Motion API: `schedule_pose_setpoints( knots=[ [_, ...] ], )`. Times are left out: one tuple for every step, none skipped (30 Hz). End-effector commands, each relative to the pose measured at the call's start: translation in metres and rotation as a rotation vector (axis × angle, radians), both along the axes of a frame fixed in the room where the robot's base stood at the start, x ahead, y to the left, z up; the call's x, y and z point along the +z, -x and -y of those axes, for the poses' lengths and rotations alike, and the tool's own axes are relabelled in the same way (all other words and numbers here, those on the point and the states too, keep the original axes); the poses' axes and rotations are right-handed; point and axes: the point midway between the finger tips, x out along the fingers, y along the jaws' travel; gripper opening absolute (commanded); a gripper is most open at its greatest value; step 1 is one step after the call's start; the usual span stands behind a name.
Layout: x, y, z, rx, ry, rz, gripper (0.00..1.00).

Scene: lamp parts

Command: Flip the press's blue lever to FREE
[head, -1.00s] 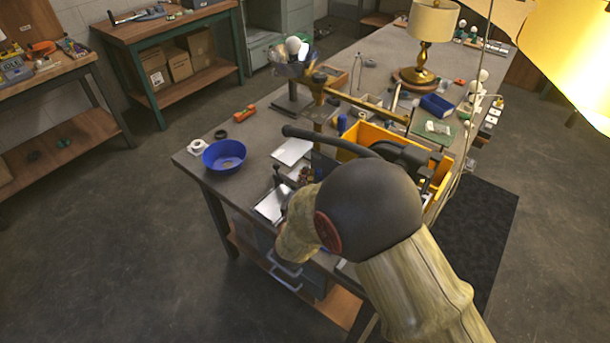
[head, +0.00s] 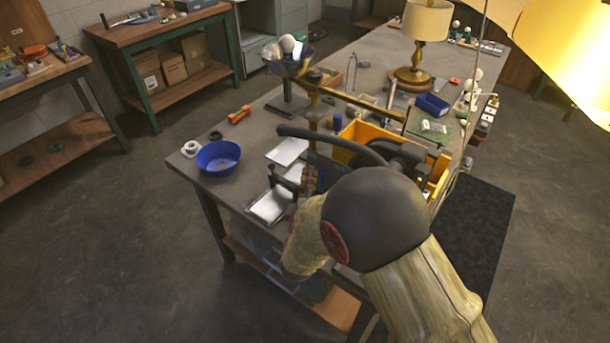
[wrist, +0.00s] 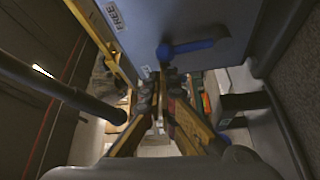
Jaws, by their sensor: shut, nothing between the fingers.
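In the wrist view the press's blue lever (wrist: 190,47) lies on a grey-blue panel (wrist: 215,22). A second small label shows at the panel's lower edge, too small to read. My gripper (wrist: 166,78) is shut and empty, its fingertips just below the lever in the picture; I cannot tell whether they touch it. In the head view my arm hides the lever.
A yellow bin (head: 365,135) stands on the bench beside my arm. A blue bowl (head: 218,156) and tape roll (head: 190,149) lie at the bench's left corner. A brass stand (head: 316,100) rises behind the gripper. A dark bar (wrist: 60,90) crosses the wrist view's left.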

Motion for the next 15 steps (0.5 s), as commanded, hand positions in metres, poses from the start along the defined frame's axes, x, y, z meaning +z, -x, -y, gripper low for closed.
schedule_pose_setpoints(
  knots=[
    [0.002,0.003,0.004,-0.002,0.001,0.0,0.0],
    [0.002,0.004,0.006,-0.002,0.001,0.0,0.0],
    [0.003,0.006,0.008,-0.001,0.001,-0.001,0.0],
    [0.003,0.007,0.009,-0.001,0.001,-0.001,0.0],
    [0.002,0.008,0.011,-0.001,-0.008,0.005,0.0],
    [0.001,0.01,0.012,0.0,-0.037,0.029,0.0],
    [0.001,0.011,0.014,0.0,-0.059,0.044,0.0],
    [0.001,0.012,0.015,0.0,-0.078,0.06,0.0],
    [0.001,0.014,0.017,0.0,-0.102,0.079,0.0],
    [0.003,0.015,0.019,0.0,-0.102,0.08,0.0],
    [0.003,0.016,0.02,0.0,-0.101,0.08,0.0],
    [0.003,0.017,0.022,0.0,-0.101,0.079,0.0],
    [0.003,0.018,0.023,0.0,-0.1,0.079,0.0],
    [0.003,0.019,0.024,0.0,-0.1,0.079,0.0],
    [0.003,0.02,0.026,0.0,-0.1,0.078,0.0]
  ],
)
